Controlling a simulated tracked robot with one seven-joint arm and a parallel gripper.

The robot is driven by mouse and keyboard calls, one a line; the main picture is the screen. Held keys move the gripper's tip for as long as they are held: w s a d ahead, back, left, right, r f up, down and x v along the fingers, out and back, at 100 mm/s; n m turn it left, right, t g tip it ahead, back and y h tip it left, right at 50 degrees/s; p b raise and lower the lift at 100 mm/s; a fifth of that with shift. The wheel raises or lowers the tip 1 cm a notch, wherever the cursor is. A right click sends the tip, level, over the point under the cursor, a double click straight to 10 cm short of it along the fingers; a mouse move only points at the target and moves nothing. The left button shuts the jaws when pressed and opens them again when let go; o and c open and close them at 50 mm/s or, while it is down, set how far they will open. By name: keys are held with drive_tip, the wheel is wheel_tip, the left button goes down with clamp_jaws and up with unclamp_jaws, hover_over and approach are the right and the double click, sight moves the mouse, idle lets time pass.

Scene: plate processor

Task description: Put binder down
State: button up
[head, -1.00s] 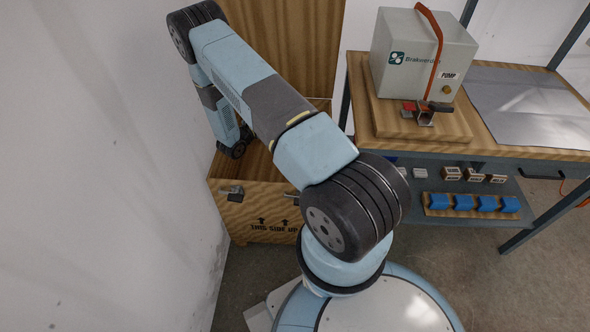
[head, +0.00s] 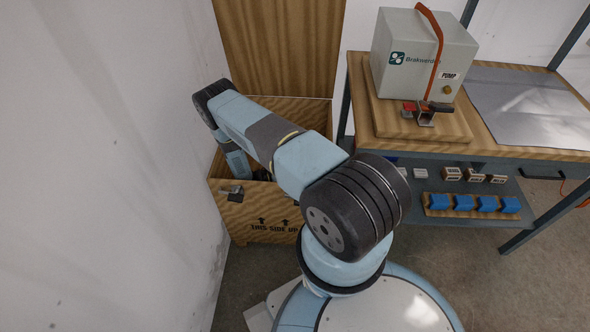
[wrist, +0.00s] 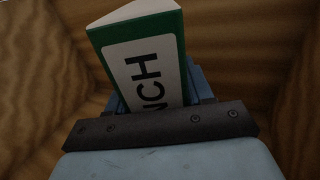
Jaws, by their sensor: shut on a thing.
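The binder (wrist: 151,58) is green with a white label reading "NCH" in part, and shows in the wrist view. My gripper (wrist: 160,95) is shut on it, and the binder stands out beyond the jaws. Wooden walls surround it in the wrist view. In the head view my arm reaches down into the open wooden crate (head: 262,222) marked "THIS SIDE UP". The gripper and binder are hidden there behind the crate's front wall and my arm. I cannot tell whether the binder touches the crate floor.
A workbench (head: 490,140) stands right of the crate, with a grey pump box (head: 420,55) and a metal sheet (head: 530,105) on top. A white wall (head: 100,160) is close on the left.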

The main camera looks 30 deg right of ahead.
drive_tip(key=shift+f, duration=3)
drive_tip(key=shift+f, duration=0.5)
drive_tip(key=o, duration=1.5)
drive_tip(key=shift+a, duration=0.15)
